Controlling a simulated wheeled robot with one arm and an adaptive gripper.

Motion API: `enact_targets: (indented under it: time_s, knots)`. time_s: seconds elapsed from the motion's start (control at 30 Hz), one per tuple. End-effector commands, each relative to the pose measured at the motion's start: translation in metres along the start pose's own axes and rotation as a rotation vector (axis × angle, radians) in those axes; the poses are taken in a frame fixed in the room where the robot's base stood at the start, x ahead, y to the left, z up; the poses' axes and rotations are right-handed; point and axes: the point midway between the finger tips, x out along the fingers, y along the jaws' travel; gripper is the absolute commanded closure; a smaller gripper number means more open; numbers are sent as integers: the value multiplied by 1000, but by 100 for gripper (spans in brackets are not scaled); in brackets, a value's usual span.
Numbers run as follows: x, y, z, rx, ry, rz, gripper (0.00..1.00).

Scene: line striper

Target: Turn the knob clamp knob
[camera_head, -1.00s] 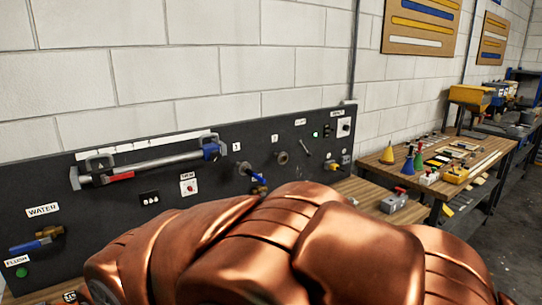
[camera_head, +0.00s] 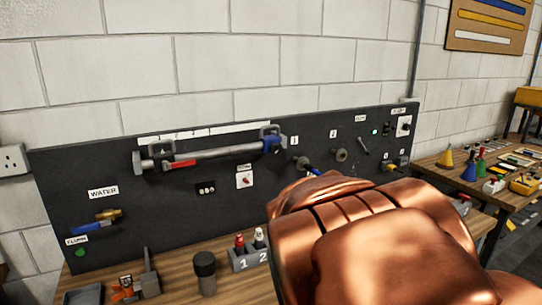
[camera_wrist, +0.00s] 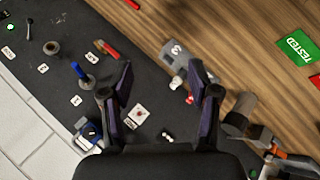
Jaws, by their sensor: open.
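My gripper (camera_wrist: 161,66) is open in the wrist view. Its two dark fingers are apart with nothing between them, above the panel's lower edge and the bench. No part is clearly marked as the knob clamp knob. A bar clamp (camera_head: 215,153) hangs along the black panel, with a red part and a blue end at the right. The blue end shows at lower left in the wrist view (camera_wrist: 88,132). A black-topped cylinder (camera_head: 204,272) stands on the bench, right of my fingers in the wrist view (camera_wrist: 240,115). In the head view my copper arm hides the gripper.
The black panel (camera_head: 110,165) also carries a WATER valve (camera_head: 95,222), a red switch (camera_head: 244,180) and a blue-handled valve (camera_head: 305,166). A numbered bottle holder (camera_head: 250,258) and an orange-and-grey tool (camera_head: 126,290) stand on the wooden bench. A second bench stands right.

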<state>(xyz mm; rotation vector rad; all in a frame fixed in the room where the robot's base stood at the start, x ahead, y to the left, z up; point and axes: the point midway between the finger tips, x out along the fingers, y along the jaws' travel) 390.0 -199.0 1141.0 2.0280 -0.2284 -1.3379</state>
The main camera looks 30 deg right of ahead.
Motion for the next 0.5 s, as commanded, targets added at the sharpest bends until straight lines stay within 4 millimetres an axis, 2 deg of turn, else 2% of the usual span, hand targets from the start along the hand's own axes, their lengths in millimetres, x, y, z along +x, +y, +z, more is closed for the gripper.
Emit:
enact_targets:
  time_s: [0.03,0.1,0.2,0.33,0.4,0.5]
  knots:
    - [8,26,-3,-59,19,81,39]
    - [12,64,-12,-167,46,198,39]
    - [13,112,-27,-342,72,361,39]
    - [9,164,-50,-593,86,560,39]
    - [6,184,-62,-738,82,658,39]
    - [4,205,-81,-953,73,784,39]
